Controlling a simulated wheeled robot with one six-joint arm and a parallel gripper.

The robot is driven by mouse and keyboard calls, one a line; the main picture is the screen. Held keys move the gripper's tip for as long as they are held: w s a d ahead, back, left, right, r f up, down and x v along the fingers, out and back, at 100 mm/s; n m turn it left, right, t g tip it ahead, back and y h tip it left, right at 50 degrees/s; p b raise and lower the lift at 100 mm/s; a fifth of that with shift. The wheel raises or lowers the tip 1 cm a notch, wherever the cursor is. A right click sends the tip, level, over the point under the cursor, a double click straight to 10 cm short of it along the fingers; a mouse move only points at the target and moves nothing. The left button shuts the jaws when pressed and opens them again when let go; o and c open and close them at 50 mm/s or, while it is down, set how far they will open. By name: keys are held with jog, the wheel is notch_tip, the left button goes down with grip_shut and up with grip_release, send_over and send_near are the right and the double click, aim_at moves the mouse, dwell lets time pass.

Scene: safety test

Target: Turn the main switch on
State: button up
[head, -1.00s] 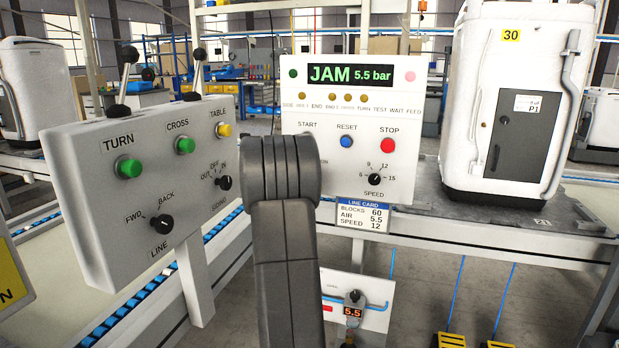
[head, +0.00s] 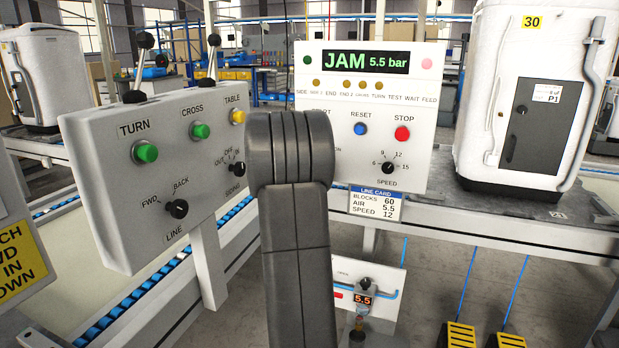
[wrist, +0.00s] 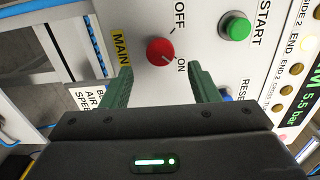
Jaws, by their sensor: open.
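The main switch is a round red knob (wrist: 160,52) on the white panel in the wrist view, beside a yellow MAIN label (wrist: 121,38). OFF and ON are printed beside it; a pale mark on the knob seems to lie toward ON, but it is too small to be sure. My gripper (wrist: 160,76) is open, its green fingers to either side below the knob, apart from it. In the head view my dark arm link hides the switch and my gripper. The panel's display (head: 366,61) reads JAM 5.5 bar.
A green START button (wrist: 236,27) is near the right finger, and a blue RESET button (head: 360,129) lies beyond it. A grey control box (head: 160,170) with levers stands left. A white cabinet unit (head: 535,100) stands right.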

jog(key=v, duration=0.9)
jog(key=shift+s+p, duration=0.2)
jog(key=shift+p, duration=0.25)
jog(key=b+x, duration=0.1)
jog(key=x, duration=1.2)
jog(key=shift+w, duration=0.4)
jog(key=shift+s, duration=0.1)
